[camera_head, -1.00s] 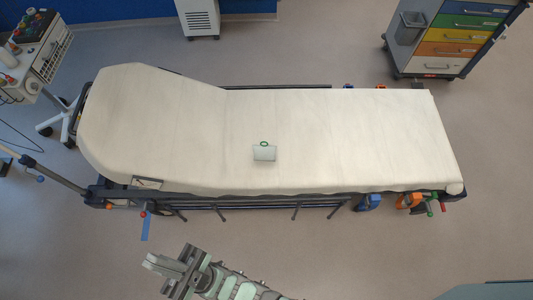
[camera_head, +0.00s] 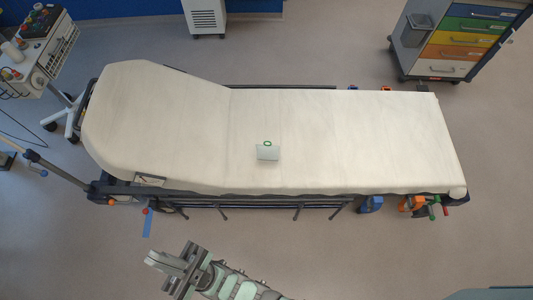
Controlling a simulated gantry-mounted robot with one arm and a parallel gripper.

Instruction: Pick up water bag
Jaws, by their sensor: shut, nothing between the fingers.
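The water bag (camera_head: 268,152) is a small pale, see-through pouch with a green ring at its top edge. It lies on the white stretcher mattress (camera_head: 350,140), near the middle. My gripper (camera_head: 165,263) is at the lower left of the picture, in front of the stretcher's near side and apart from the bag. Its fingers are shut and empty, pointing left.
A stretcher rail (camera_head: 260,199) runs along the near side, between my gripper and the bag. A drawer cart (camera_head: 448,55) stands at the upper right, a device cart (camera_head: 38,60) at the upper left, and a white unit (camera_head: 205,18) at the back. The mattress around the bag is clear.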

